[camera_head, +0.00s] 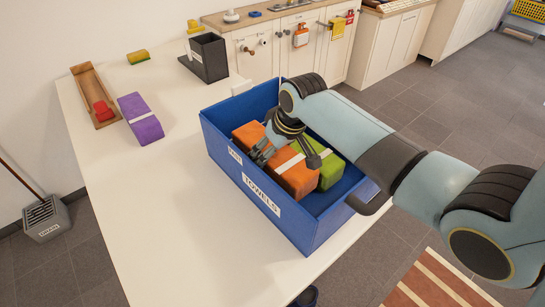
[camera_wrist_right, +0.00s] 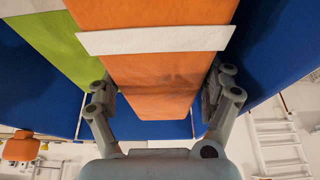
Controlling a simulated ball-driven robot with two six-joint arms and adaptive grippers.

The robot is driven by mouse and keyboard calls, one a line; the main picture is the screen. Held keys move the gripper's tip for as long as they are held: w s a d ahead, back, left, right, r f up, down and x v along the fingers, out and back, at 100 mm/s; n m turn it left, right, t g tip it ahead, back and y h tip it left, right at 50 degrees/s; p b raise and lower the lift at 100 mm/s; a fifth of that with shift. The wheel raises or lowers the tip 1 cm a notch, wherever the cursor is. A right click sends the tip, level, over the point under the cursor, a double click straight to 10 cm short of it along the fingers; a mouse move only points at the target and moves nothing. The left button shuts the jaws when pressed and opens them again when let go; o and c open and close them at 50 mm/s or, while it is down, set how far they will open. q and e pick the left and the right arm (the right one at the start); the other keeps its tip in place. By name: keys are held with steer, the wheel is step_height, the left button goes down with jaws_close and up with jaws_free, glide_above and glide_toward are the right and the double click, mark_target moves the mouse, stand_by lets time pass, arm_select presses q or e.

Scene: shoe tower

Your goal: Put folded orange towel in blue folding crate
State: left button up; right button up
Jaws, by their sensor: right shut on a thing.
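The blue folding crate (camera_head: 222,150), labelled TOWELS, stands on the white table and also shows in the wrist view (camera_wrist_right: 270,45). The folded orange towel (camera_head: 299,181) with a white band is inside the crate, beside a folded green towel (camera_head: 332,172). My right gripper (camera_head: 287,158) reaches into the crate from above and is shut on the orange towel. In the wrist view the orange towel (camera_wrist_right: 155,75) lies between the fingers, with the green towel (camera_wrist_right: 55,50) at its left. The towel's underside is hidden. My left gripper is not in view.
A purple folded towel (camera_head: 140,118), a wooden tray (camera_head: 90,90) with a red item and a yellow-green sponge (camera_head: 138,57) lie at the table's far left. A dark holder (camera_head: 207,58) stands behind the crate. The table's front left is clear.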

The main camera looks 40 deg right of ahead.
step_height(320, 180, down, 2)
steer(key=shift+f, duration=0.15)
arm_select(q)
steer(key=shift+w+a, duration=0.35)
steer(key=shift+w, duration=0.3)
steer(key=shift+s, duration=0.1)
arm_select(e)
steer(key=shift+f, duration=0.1)
steer(key=shift+f+b, duration=0.3)
steer(key=shift+f, duration=0.2)
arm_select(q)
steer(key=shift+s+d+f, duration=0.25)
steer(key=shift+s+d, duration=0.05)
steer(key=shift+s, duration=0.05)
arm_select(e)
steer(key=o, duration=1.2)
steer(key=shift+c, duration=0.2)
steer(key=shift+r, duration=0.1)
